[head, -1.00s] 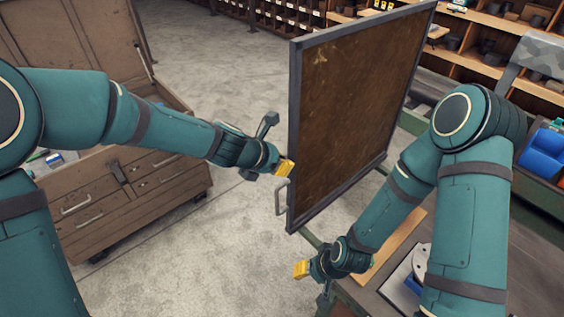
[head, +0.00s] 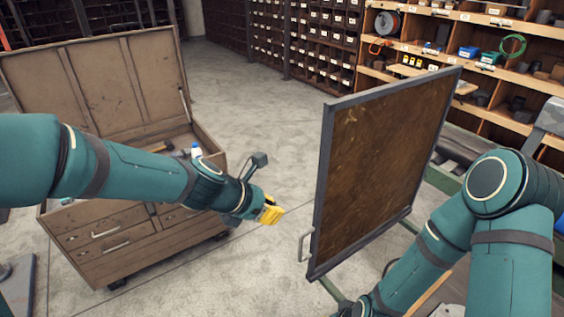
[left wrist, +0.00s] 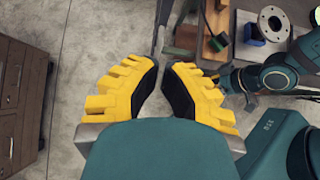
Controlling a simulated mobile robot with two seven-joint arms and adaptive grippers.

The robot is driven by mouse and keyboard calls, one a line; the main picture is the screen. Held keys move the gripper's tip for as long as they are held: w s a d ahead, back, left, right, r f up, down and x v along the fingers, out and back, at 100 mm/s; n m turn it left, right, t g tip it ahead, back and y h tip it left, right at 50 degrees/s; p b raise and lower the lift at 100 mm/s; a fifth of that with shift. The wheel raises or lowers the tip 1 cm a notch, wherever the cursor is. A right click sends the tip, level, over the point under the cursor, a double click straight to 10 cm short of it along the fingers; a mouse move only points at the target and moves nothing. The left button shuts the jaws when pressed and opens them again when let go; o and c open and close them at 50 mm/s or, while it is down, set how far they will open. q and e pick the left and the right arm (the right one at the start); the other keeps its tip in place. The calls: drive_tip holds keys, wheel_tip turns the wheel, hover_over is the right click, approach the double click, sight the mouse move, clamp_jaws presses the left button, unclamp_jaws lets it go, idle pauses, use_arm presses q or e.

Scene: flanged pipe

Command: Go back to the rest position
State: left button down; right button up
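My left gripper (head: 270,210) is in mid-air over the floor, between the wooden chest and the dark framed panel. A grey flange disc with holes (left wrist: 273,23) lies on the bench at the upper right of that view.
The brown panel (head: 385,160) with a handle stands upright between my arms. An open-lidded wooden chest (head: 110,235) with drawers stands at left. Shelves of bins (head: 485,50) line the back right. The floor (head: 265,120) between chest and panel is clear.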

use_arm(q)
drive_tip(key=s+a+f+m+g+y+b, duration=0.1)
drive_tip(key=a+f+m+b, duration=0.15)
drive_tip(key=f, duration=0.55)
drive_tip(key=s+a+f+m+y+b, duration=0.15)
drive_tip(key=f+m, duration=0.25)
drive_tip(key=f, duration=0.4)
drive_tip(key=s+a+f+m+g+y+b, duration=0.1)
drive_tip(key=s+a+f+m+b, duration=0.15)
drive_tip(key=f, duration=0.55)
drive_tip(key=s+f+m+b, duration=0.2)
drive_tip(key=s+f+m, duration=0.3)
drive_tip(key=f+m, duration=0.2)
drive_tip(key=s+f+m+g+b, duration=0.1)
drive_tip(key=s+f+m+b, duration=0.2)
drive_tip(key=f+m, duration=0.4)
wheel_tip(320, 180, down, 4)
drive_tip(key=shift+s+r, duration=0.15)
drive_tip(key=shift+s, duration=0.7)
